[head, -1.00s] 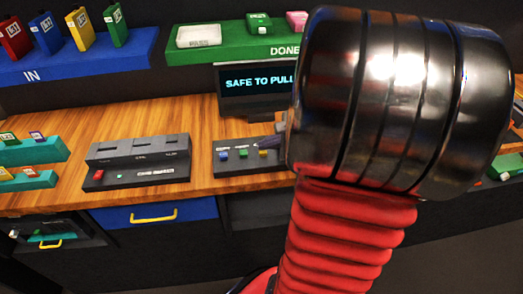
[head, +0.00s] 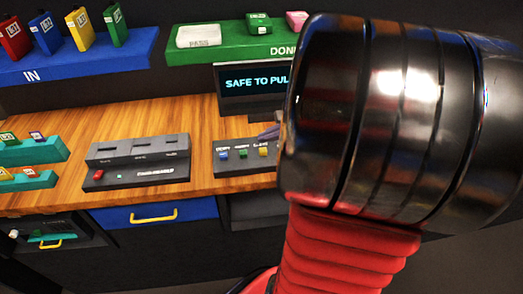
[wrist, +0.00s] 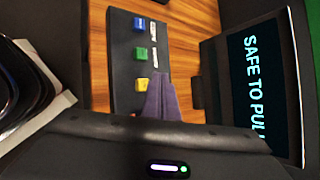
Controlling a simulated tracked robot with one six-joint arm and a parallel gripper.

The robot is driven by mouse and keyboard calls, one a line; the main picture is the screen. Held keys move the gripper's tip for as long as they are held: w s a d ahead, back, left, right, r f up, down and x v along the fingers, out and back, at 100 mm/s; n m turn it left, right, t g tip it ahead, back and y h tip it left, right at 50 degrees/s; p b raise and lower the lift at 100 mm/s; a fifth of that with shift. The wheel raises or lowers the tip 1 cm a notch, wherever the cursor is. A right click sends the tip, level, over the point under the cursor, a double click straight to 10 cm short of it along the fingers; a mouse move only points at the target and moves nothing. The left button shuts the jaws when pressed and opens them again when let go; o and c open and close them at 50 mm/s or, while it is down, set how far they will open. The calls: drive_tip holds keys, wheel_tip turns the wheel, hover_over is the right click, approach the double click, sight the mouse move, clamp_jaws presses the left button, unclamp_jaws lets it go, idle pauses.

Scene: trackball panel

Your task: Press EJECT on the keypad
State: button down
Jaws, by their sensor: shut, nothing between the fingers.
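The keypad (head: 238,168) is a dark sloped panel on the wooden counter, below the screen. It carries a blue button (head: 223,155), a green button (head: 243,153) and a yellow button (head: 263,152). Their labels are too small to read surely. The wrist view shows the same blue (wrist: 140,24), green (wrist: 141,53) and yellow (wrist: 141,84) buttons, and a sliver of red beside my fingers. My gripper (wrist: 160,92) is shut and empty, its purple fingers over the panel near the yellow button. In the head view my arm hides the keypad's right end and most of the gripper.
The screen (head: 252,84) reads "SAFE TO PUL", the rest cut off by my arm. A dark slotted unit (head: 140,160) stands left of the keypad. The green shelf (head: 215,55) and blue IN shelf (head: 90,62) are above. Bare counter lies between.

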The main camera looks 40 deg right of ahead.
sight(266, 152)
drive_tip(key=shift+r, duration=1.65)
drive_tip(key=s+a+r+n+g, duration=0.1)
drive_tip(key=s+a+n, duration=0.2)
drive_tip(key=a+n, duration=0.5)
drive_tip(key=s+a+r+n+g, duration=0.1)
drive_tip(key=s+a+n, duration=0.2)
drive_tip(key=a+n, duration=0.6)
drive_tip(key=s+a+r+n+g+h, duration=0.1)
drive_tip(key=s+a+r+n, duration=0.1)
drive_tip(key=a+n, duration=0.6)
drive_tip(key=s+a, duration=0.1)
drive_tip(key=a, duration=0.2)
drive_tip(key=shift+n+g, duration=0.3)
drive_tip(key=shift+d, duration=0.15)
